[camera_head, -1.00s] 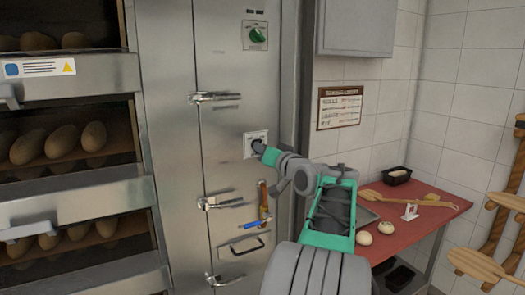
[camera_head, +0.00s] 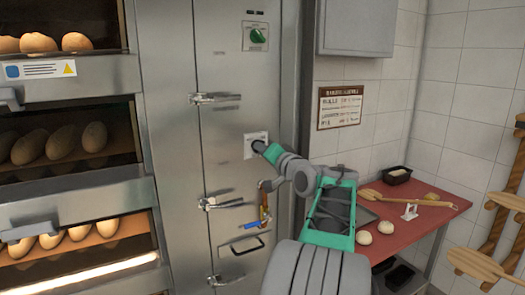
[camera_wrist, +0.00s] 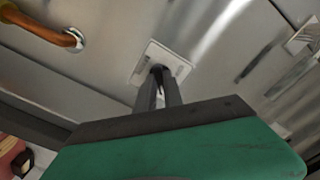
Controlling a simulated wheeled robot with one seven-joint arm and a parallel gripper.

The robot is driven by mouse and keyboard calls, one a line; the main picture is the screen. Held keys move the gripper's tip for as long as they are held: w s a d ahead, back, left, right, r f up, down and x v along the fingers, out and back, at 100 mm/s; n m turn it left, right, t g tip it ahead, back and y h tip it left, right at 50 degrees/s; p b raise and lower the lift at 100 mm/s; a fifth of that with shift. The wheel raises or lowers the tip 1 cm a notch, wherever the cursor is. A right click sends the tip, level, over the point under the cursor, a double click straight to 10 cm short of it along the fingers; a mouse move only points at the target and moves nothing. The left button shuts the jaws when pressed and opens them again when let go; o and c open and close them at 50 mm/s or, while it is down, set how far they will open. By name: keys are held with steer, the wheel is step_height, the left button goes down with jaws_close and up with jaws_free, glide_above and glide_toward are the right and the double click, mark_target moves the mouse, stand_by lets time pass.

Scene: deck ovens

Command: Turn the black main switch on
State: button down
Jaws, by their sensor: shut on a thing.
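The black main switch (camera_wrist: 158,69) sits on a white square plate on the steel cabinet door. In the wrist view both of my fingertips reach the middle of the plate (camera_wrist: 183,66) and hide most of the switch, so its angle is hard to read. My gripper (camera_head: 260,147) is shut on the switch, and the arm comes in from the lower right in the head view. The hand appears rolled in the wrist view.
A green rotary switch (camera_head: 257,36) sits higher on the same door. Door latches (camera_head: 216,98) and a copper-orange handle (camera_head: 265,207) are near. The deck ovens on the left hold bread. A red table (camera_head: 410,225) stands at right.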

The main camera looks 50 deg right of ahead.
steer(key=c, duration=1.5)
jaws_free()
steer(key=shift+o, duration=0.2)
steer(key=b+v, duration=0.2)
steer(key=v, duration=0.5)
steer(key=shift+s, duration=0.4)
